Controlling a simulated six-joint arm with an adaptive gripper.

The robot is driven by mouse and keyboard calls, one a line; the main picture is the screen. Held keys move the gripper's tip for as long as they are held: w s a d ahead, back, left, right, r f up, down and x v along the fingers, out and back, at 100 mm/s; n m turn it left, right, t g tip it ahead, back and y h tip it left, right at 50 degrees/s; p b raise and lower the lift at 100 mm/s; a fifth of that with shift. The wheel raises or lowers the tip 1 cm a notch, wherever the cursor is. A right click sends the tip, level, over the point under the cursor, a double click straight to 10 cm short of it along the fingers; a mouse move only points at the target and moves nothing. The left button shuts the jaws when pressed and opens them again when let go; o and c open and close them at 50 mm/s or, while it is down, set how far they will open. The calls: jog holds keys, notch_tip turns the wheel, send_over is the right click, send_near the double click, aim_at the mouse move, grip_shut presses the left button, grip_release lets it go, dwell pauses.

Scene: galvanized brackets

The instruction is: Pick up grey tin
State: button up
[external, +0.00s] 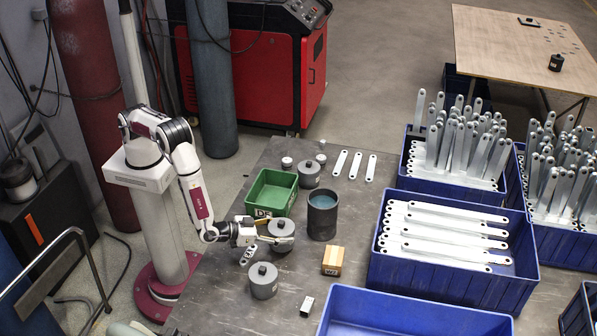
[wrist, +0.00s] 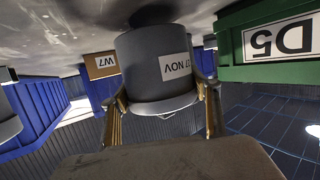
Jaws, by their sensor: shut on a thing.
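A green bin (external: 271,211) and a dark open cylinder (external: 322,226) stand close to the held tin. A wooden block (external: 332,262) is to the front right. Blue crates of metal brackets (external: 450,278) fill the right. Loose brackets (external: 355,166) lie at the back.

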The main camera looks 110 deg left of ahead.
aim_at(282, 221)
jog(key=shift+r, duration=4.1)
jog(key=shift+w+a+r, duration=0.1)
jog(key=shift+a, duration=0.15)
jog(key=a+r+n+y, duration=0.1)
jog(key=a+r, duration=0.6)
jog(key=r, duration=0.1)
jog(key=s+a+r, duration=0.4)
jog(key=s+a, duration=0.3)
jog(key=a, duration=0.2)
jog(key=shift+a+r+g, duration=0.2)
jog(key=shift+a+g, duration=0.05)
jog(key=shift+g, duration=0.15)
jog(key=shift+s+f, duration=0.1)
